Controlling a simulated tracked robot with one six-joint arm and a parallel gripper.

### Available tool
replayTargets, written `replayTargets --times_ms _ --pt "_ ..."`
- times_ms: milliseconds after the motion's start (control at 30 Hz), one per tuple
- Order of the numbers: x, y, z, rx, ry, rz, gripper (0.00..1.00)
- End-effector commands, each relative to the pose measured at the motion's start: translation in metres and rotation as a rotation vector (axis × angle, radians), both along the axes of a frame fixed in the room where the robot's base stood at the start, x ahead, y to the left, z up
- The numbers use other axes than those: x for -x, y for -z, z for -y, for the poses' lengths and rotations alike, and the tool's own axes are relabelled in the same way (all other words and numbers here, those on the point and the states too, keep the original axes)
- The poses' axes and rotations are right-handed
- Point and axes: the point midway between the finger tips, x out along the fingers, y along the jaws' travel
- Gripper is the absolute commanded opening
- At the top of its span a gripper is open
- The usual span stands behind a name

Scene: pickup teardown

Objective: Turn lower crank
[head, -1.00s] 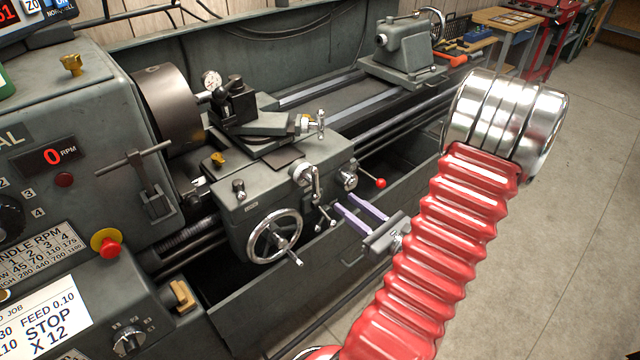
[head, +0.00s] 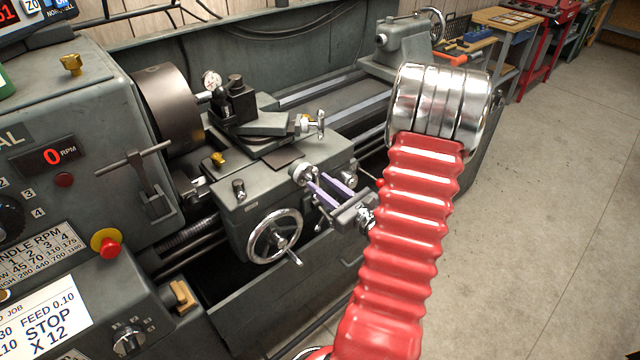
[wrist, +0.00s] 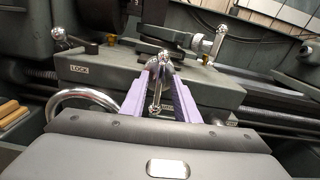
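The lower crank (head: 303,175) is a small chrome crank on the front of the lathe carriage. In the wrist view, the crank (wrist: 156,90) shows between and beyond the purple fingers. My gripper (head: 315,180) has its two fingers pointing at the crank, with a gap between them. In the wrist view, the fingertips of my gripper (wrist: 159,68) lie on either side of the crank's upper end. I cannot tell whether they touch it. In the head view, the fingers cover part of the crank's lower end.
A large chrome handwheel (head: 275,235) is to the left of the crank. An upper crank (head: 316,124) sits above and behind it on the compound slide. A red-knobbed lever (head: 380,183) is to the right, close to my wrist. Open floor (head: 540,200) lies to the right.

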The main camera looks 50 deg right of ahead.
Motion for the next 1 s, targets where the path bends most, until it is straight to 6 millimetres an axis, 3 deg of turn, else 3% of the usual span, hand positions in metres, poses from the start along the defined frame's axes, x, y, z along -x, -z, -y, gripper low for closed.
replayTargets --times_ms 167,467,867,1000 --pt "-0.0103 0.0003 0.0006 -0.001 0.0 -0.001 0.28" --pt "-0.0113 0.0003 0.0009 -0.001 0.0 -0.001 0.28" --pt "-0.0111 0.0003 0.0009 -0.001 0.0 -0.001 0.0" --pt "-0.0111 0.0003 0.0009 0.002 0.001 -0.001 0.0"
